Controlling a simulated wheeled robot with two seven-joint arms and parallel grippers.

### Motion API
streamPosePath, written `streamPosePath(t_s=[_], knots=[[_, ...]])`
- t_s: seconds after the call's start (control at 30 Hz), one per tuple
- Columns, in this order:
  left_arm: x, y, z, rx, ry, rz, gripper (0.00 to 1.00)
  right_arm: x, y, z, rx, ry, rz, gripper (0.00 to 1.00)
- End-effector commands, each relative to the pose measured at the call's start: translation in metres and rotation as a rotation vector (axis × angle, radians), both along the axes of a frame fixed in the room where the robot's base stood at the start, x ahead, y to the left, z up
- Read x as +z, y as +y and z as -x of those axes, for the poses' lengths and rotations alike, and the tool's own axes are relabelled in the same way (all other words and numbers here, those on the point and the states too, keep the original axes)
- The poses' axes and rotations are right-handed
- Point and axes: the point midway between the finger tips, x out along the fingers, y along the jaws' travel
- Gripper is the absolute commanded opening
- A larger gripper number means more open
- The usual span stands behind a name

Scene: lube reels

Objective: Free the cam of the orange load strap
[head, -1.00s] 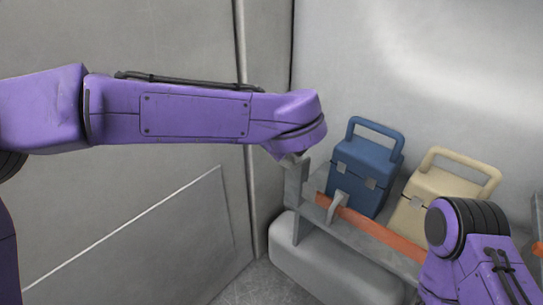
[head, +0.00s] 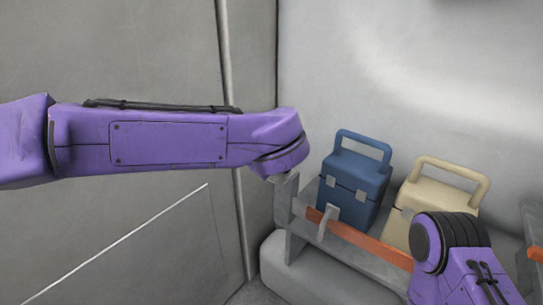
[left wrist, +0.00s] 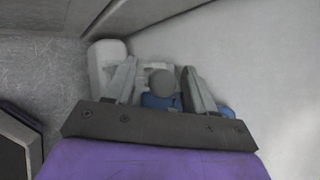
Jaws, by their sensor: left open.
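The orange load strap (head: 368,240) runs along the front of a grey shelf rack in the head view, in front of two cases. A grey lever-like piece (head: 326,222), apparently the cam, stands across the strap near its left end. My left arm reaches in from the left; its gripper is mostly hidden in the head view, near the rack's left post. In the left wrist view my left gripper (left wrist: 160,70) is open, with a round grey knob-like thing (left wrist: 162,82) showing between its fingers. I cannot tell whether they touch it. My right arm shows at lower right; its gripper is out of view.
A blue case (head: 354,185) and a beige case (head: 440,195) with upright handles stand on the rack (head: 284,205) behind the strap. A pale rounded housing (head: 300,272) lies below. Grey walls close in behind and at left.

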Motion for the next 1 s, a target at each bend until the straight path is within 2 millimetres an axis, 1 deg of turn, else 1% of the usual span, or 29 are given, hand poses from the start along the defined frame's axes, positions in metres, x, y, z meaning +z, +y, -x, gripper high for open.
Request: streamPosePath(t_s=[0.07,0.17,0.4,0.5,0.67,1.0], knots=[[0.003,0.0,0.003,-0.001,-0.001,0.0,0.55,0.001,0.0,0.0,0.0,0.0,0.0,0.43],[0.014,-0.001,0.015,-0.002,-0.002,0.001,0.55,0.002,0.0,0.0,0.0,0.0,0.0,0.43],[0.051,-0.004,0.059,0.001,-0.002,0.002,0.55,0.005,0.0,0.0,0.0,0.0,0.0,0.43],[0.061,-0.005,0.073,0.0,-0.002,0.0,0.55,0.006,0.0,0.0,0.0,0.0,0.0,0.43],[0.067,-0.005,0.082,0.001,0.001,0.0,0.55,0.007,0.0,0.0,0.0,0.0,0.0,0.43],[0.068,-0.005,0.082,0.002,0.0,0.0,0.55,0.006,0.0,0.0,0.0,-0.001,0.001,0.43]])
